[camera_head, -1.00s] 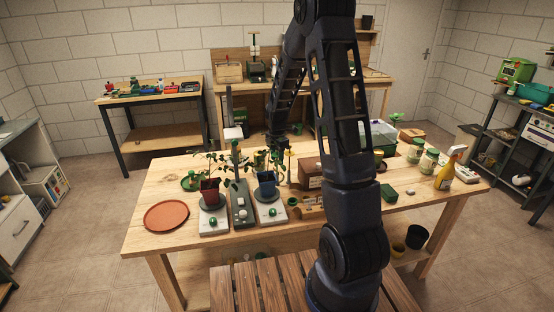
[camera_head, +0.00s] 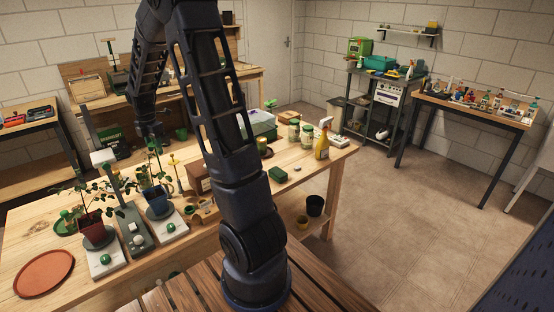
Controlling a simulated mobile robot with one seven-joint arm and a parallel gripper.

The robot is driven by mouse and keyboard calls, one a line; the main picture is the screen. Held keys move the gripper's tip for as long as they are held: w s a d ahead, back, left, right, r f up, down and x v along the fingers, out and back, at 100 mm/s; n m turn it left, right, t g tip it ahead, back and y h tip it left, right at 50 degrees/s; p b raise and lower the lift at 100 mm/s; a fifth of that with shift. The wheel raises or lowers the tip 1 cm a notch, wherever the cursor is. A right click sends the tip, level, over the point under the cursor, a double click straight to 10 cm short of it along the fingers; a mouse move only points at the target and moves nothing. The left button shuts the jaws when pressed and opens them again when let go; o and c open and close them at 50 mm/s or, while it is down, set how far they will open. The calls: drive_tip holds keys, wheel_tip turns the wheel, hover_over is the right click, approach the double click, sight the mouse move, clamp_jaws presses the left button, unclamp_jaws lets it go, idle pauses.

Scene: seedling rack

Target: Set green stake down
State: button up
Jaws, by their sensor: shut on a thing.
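My gripper (camera_head: 150,137) hangs at the end of my arm over the back of the wooden workbench (camera_head: 332,168), behind the plant in the blue pot (camera_head: 157,201). Its jaws are shut. A small bit of green shows just below the jaws and appears to be the green stake (camera_head: 154,147); leaves partly hide it, and its full length and lower end cannot be made out. The blue pot and a red pot (camera_head: 91,225) with a leafy plant stand on white scales. A grey upright device (camera_head: 134,230) stands between them.
A terracotta saucer (camera_head: 44,273) lies at the bench's front left. Bare bench top shows between the block and spray bottle.

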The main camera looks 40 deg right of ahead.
drive_tip(key=r, duration=1.4)
drive_tip(key=shift+d+r, duration=0.2)
drive_tip(key=shift+r, duration=0.05)
drive_tip(key=s+d+m, duration=0.1)
drive_tip(key=d+m, duration=0.9)
drive_tip(key=d, duration=2.9)
drive_tip(key=s+d+m, duration=0.4)
drive_tip(key=s+d, duration=0.5)
drive_tip(key=d, duration=0.4)
drive_tip(key=s+d+m, duration=0.4)
drive_tip(key=s+d, duration=0.5)
drive_tip(key=d, duration=0.4)
wheel_tip(320, 180, down, 25)
drive_tip(key=shift+s+d+f, duration=0.15)
drive_tip(key=shift+s+d, duration=0.05)
drive_tip(key=shift+d, duration=0.1)
